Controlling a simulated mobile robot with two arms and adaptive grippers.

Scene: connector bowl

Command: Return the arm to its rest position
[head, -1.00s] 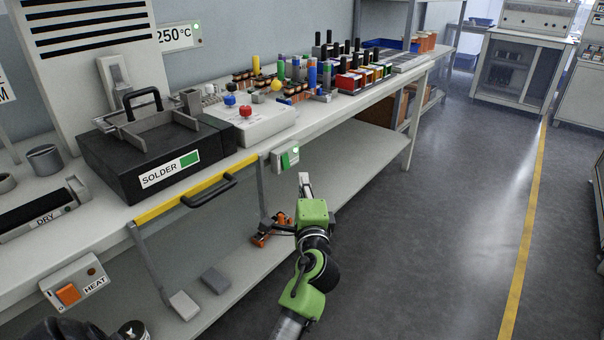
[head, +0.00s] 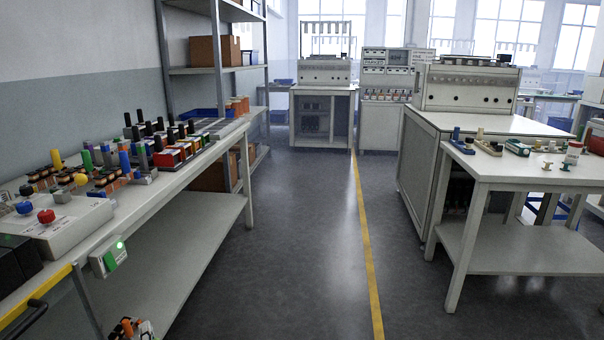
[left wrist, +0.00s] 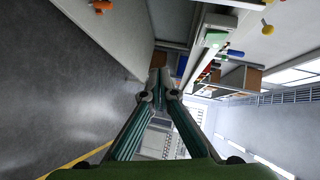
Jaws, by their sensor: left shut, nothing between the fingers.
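My left gripper (left wrist: 160,78) shows in the left wrist view. Its two fingers meet at the tips, with nothing between them. The tips point along the aisle beside the bench, with free air around them. In the head view, the green left arm is out of the picture, apart from what may be a pale bit of it at the bottom edge, beside an orange and black thing (head: 126,327). I cannot tell clearly what that bit is. My right gripper is not in view.
The long workbench (head: 140,197) runs along the left, with a green-lit switch box (head: 108,258) on its front edge. A white table (head: 520,170) with small parts stands right. The grey floor (head: 290,260) between them is clear, with a yellow line (head: 364,230).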

